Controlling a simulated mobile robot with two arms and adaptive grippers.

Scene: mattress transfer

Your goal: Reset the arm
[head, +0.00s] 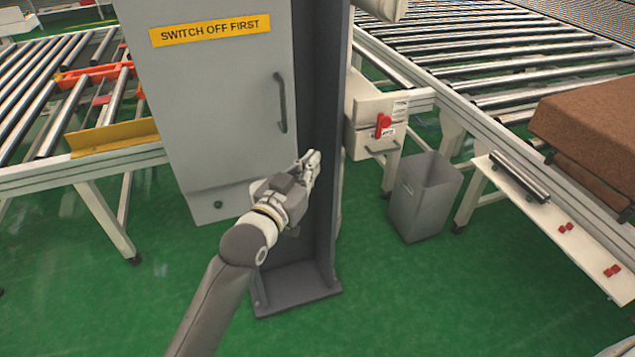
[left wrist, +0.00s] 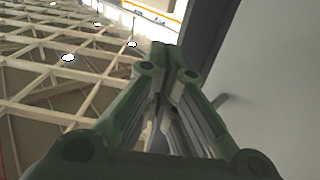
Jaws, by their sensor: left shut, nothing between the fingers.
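My left arm comes in from the bottom of the head view, and its left gripper (head: 312,162) is raised in front of the dark grey post. The fingers are together and hold nothing. In the left wrist view the left gripper (left wrist: 162,52) also shows shut, its fingers meeting, with the roof structure beyond. My right gripper is not in view.
A grey cabinet (head: 215,100) with a handle and a yellow label stands beside the dark post (head: 318,110). Roller conveyors (head: 480,70) lie at both sides. A grey bin (head: 424,200) stands at the right, near a brown mattress (head: 590,130). Green floor is clear in front.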

